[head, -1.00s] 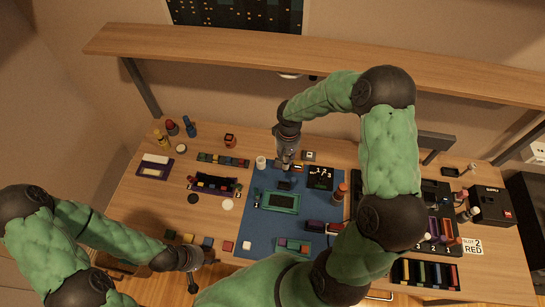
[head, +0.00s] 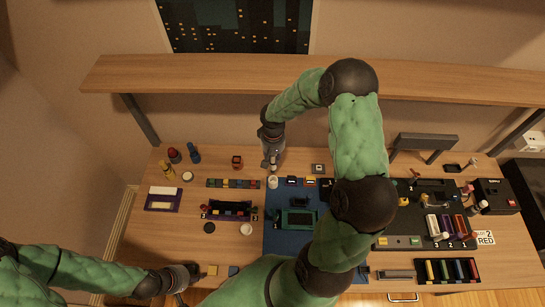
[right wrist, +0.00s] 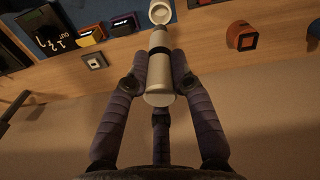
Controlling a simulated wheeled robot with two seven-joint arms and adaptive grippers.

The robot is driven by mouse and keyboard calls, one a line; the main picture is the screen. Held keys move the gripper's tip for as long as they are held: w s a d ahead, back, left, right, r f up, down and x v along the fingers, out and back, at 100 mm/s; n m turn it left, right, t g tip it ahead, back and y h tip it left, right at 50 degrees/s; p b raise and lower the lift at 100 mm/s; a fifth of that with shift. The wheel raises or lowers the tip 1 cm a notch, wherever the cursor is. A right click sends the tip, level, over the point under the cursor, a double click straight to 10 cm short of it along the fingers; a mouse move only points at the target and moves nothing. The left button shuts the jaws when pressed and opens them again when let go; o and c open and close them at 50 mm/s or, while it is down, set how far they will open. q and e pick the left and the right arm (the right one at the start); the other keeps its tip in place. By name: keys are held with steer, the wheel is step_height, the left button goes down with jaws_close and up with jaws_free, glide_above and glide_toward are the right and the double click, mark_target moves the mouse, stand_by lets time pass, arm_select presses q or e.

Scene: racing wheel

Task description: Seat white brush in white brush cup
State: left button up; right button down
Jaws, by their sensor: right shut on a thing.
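My right gripper (right wrist: 158,72) is shut on the white brush (right wrist: 158,92), a pale cylinder with a dark collar and brownish tip. The brush's tip end points toward the white brush cup (right wrist: 161,12), a round open cup at the top of the right wrist view. The tip appears close to the cup's rim; I cannot tell whether they touch. In the head view the right gripper (head: 271,163) is just behind the cup (head: 272,182), at the blue mat's back-left corner. My left gripper (head: 190,272) is at the table's front left; its fingers are unclear.
Colored blocks in a row (head: 232,183) lie left of the cup. A black card (right wrist: 52,30) and small labelled blocks (right wrist: 88,32) are nearby. An orange-red cube (right wrist: 240,35) and a small grey square part (right wrist: 95,60) sit on the wood. A shelf (head: 290,82) spans above the back.

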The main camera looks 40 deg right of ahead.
mark_target(274, 168)
arm_select(q)
steer(key=shift+f+b, duration=0.55)
steer(key=shift+f, duration=0.1)
arm_select(e)
steer(key=shift+f, duration=0.55)
arm_select(q)
steer(key=shift+f+b, duration=2.15)
steer(key=shift+f, duration=0.05)
arm_select(e)
steer(key=shift+f, duration=2.4)
arm_select(q)
steer(key=shift+f+b, duration=0.5)
steer(key=shift+b, duration=0.05)
arm_select(e)
steer(key=shift+s, duration=0.1)
arm_select(q)
steer(key=shift+s+a+f+b, duration=0.1)
steer(key=shift+f+b, duration=0.35)
steer(key=shift+f, duration=0.05)
arm_select(e)
steer(key=shift+a+f, duration=0.1)
steer(key=shift+f, duration=0.35)
arm_select(q)
steer(key=shift+f, duration=0.1)
arm_select(e)
steer(key=shift+f, duration=0.1)
